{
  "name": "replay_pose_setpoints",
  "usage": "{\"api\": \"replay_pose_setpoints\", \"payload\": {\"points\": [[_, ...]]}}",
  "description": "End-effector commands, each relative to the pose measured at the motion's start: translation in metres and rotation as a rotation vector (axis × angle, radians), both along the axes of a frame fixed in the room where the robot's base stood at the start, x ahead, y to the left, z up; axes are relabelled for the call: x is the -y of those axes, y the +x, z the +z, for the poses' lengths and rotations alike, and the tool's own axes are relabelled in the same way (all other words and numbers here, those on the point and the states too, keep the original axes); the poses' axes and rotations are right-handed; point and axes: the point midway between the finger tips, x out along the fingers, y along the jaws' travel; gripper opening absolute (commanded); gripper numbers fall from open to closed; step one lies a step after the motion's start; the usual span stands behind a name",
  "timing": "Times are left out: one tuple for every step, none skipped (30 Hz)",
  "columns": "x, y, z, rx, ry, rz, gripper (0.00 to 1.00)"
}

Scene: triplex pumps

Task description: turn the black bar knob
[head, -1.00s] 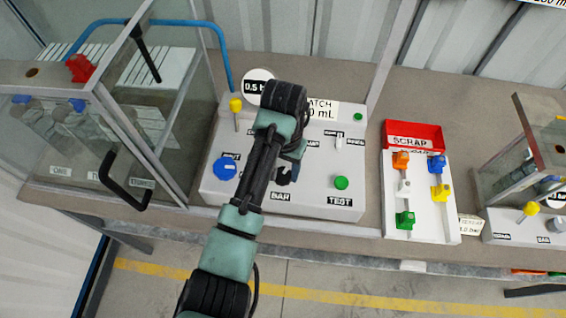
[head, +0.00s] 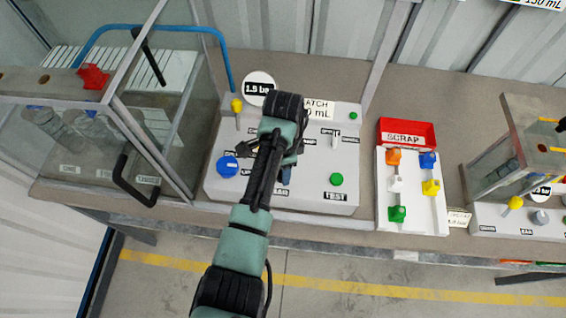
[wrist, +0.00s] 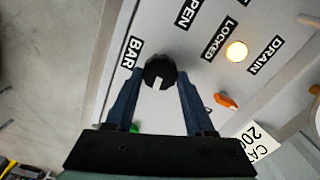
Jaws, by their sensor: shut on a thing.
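The black bar knob (wrist: 160,71) is round with a white pointer line and sits beside the BAR label (wrist: 131,52) in the wrist view. My gripper (wrist: 162,82) has its two blue fingers on either side of the knob, shut on it. The white line points toward my gripper's palm. In the head view my arm hides the knob, and only a bit of my gripper (head: 286,176) shows over the white control panel (head: 312,195). A round gauge sign (head: 259,88) at the panel's back reads about 1.5 bar.
The panel also carries a blue knob (head: 227,166), a yellow lever (head: 237,106) and a green TEST button (head: 336,179). A glass cabinet (head: 150,125) with a black handle stands left. A red SCRAP bin (head: 408,130) and coloured valves (head: 397,185) stand right.

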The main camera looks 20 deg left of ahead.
Motion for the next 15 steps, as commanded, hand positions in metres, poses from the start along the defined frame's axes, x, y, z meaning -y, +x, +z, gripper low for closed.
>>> {"api": "replay_pose_setpoints", "payload": {"points": [[0.0005, 0.0006, 0.0024, 0.002, -0.001, -0.039, 0.0], [0.0004, 0.0006, 0.0023, 0.003, 0.0, -0.062, 0.0], [0.0004, 0.0006, 0.0022, 0.003, -0.001, -0.091, 0.0], [0.0004, 0.0004, 0.0022, 0.002, -0.001, -0.111, 0.0], [0.0004, 0.0004, 0.0021, 0.003, -0.002, -0.131, 0.0], [0.0005, 0.0004, 0.0021, 0.002, -0.002, -0.156, 0.0], [0.0005, 0.0003, 0.0021, 0.002, -0.002, -0.173, 0.0], [0.0005, 0.0003, 0.0021, 0.003, -0.001, -0.189, 0.0], [0.0005, 0.0003, 0.002, 0.003, -0.001, -0.209, 0.0], [0.0006, 0.0003, 0.002, 0.003, -0.001, -0.223, 0.0], [0.0006, 0.0003, 0.0019, 0.003, -0.002, -0.235, 0.0], [0.0006, 0.0003, 0.0019, 0.004, -0.002, -0.25, 0.0], [0.0006, 0.0003, 0.0018, 0.005, -0.002, -0.259, 0.0], [0.0007, 0.0004, 0.0017, 0.005, -0.002, -0.269, 0.0], [0.0008, 0.0003, 0.0016, 0.005, -0.002, -0.279, 0.0]]}}
